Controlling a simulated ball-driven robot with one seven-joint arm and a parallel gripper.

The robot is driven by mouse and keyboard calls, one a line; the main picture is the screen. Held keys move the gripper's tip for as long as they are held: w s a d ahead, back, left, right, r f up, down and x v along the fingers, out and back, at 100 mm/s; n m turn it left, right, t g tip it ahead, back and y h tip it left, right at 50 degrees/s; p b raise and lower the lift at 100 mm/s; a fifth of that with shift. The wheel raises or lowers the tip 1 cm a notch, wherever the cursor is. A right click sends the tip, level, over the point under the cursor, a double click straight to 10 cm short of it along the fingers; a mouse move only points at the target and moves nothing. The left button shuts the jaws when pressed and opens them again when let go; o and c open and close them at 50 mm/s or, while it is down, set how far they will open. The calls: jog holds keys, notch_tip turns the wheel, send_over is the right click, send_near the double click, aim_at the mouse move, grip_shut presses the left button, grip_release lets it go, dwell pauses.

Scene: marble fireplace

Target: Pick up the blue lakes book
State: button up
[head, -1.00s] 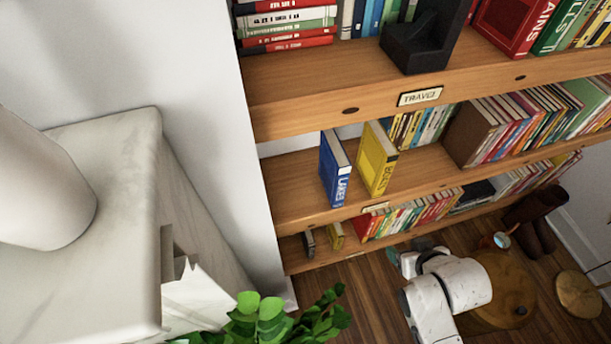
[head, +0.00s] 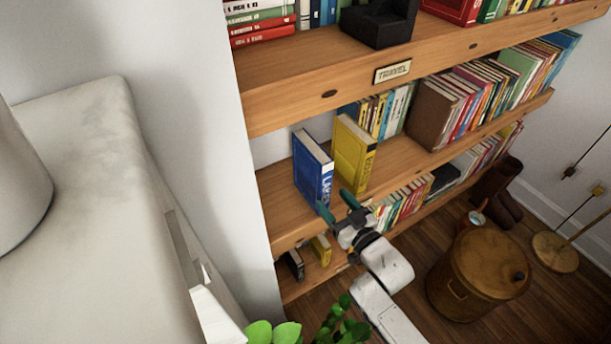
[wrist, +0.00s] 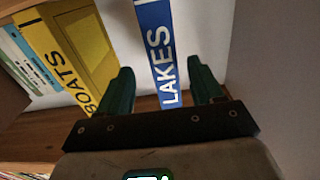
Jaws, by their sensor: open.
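The blue lakes book (head: 312,170) stands upright on the middle shelf, near its left end. In the wrist view its spine, lettered LAKES (wrist: 158,55), shows between and beyond my two green fingers. My gripper (head: 336,207) is open and empty, in front of the shelf just below and right of the blue book's spine. In the wrist view my gripper (wrist: 162,88) has its fingers spread to either side of the spine; I cannot tell whether they touch the book.
A yellow BOATS book (head: 354,155) stands just right of the blue one, close to one finger in the wrist view (wrist: 75,50). The shelf above (head: 300,100) overhangs. A white wall (head: 190,110) bounds the left. A wooden drum (head: 478,272) and plant (head: 335,325) are below.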

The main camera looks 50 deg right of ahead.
aim_at(316, 182)
jog(key=x, duration=0.8)
jog(key=shift+w+a+f+p, duration=0.1)
jog(key=shift+w+a+p, duration=0.05)
jog(key=shift+w+p, duration=0.15)
jog(key=shift+s, duration=0.1)
grip_shut()
dwell(0.3)
